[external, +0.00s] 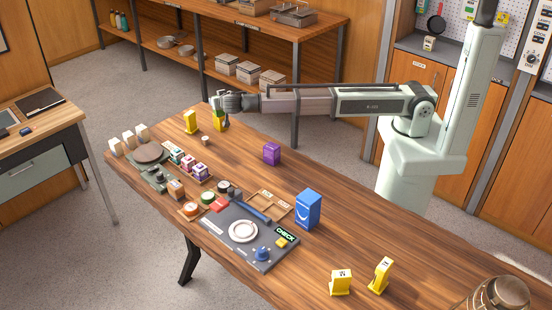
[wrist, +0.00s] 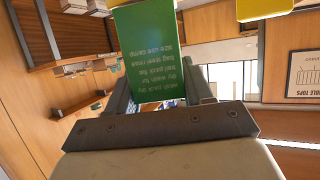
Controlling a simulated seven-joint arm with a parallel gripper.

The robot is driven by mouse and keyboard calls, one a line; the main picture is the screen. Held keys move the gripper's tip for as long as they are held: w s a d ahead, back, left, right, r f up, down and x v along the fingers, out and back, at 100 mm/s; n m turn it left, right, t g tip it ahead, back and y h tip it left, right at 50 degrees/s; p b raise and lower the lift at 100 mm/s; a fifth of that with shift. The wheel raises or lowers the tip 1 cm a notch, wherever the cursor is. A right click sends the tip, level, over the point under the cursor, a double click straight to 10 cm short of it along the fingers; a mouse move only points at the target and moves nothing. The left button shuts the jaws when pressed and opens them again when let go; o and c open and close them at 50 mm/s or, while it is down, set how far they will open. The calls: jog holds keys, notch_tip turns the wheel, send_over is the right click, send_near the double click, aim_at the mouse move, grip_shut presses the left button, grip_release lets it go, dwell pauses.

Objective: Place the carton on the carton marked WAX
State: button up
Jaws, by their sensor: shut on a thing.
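My gripper (external: 222,102) is shut on a green carton (wrist: 148,50), out over the far left part of the table. In the wrist view the carton stands between the fingers, with lines of pale print upside down on its face. In the external view only a small green part of it shows below the fingers. I cannot read the word WAX on either one.
Yellow markers (external: 191,122) stand near my gripper; one more shows in the wrist view (wrist: 262,9). Two others (external: 340,282) are at the front right. A dark board with a white ring (external: 243,231) and several small items fill the near left.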

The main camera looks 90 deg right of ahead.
jog(key=o, duration=1.2)
jog(key=shift+f, duration=0.1)
jog(key=shift+r, duration=0.2)
jog(key=v, duration=1.2)
jog(key=shift+s+f, duration=0.1)
